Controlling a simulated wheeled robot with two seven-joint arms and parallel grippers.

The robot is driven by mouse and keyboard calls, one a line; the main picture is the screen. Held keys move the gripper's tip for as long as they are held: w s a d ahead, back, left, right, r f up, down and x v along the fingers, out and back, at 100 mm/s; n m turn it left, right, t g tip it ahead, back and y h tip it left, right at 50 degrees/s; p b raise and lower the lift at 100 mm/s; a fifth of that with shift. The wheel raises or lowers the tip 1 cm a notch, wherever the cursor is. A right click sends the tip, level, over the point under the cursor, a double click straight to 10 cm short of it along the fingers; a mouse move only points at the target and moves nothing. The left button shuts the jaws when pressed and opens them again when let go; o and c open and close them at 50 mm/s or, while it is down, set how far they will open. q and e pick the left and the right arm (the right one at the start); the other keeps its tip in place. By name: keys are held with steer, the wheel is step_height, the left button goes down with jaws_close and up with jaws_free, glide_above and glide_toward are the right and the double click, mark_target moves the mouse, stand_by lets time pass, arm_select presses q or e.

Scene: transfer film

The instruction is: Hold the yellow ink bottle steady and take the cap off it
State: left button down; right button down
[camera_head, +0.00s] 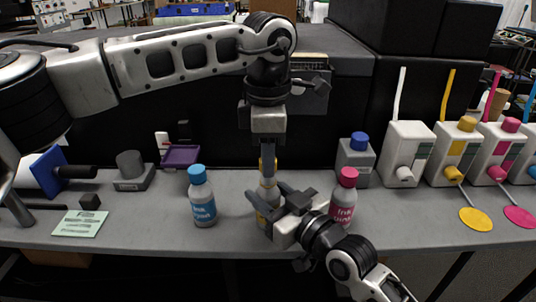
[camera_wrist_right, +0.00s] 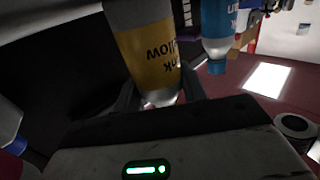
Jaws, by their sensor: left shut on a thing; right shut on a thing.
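The yellow ink bottle (camera_head: 267,196) stands upright on the grey bench between a blue and a magenta bottle. It is partly covered by my grippers. In the right wrist view its yellow label (camera_wrist_right: 149,55) and white body show upside down between the fingers. My right gripper (camera_head: 270,194) is shut around the bottle's body from the front right. My left gripper (camera_head: 268,160) points straight down above the bottle and is shut on the yellow cap (camera_head: 267,164), which is mostly hidden by the fingers. I cannot tell whether the cap is still on the neck.
The blue ink bottle (camera_head: 203,200) stands to the left and the magenta one (camera_head: 344,200) close to the right, by my right gripper. A grey container with a blue cap (camera_head: 356,158) and several white tanks (camera_head: 408,152) stand behind. A green card (camera_head: 81,224) lies at left.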

arm_select(q)
steer(key=shift+r, duration=2)
arm_select(e)
steer(key=c, duration=0.7)
jaws_free()
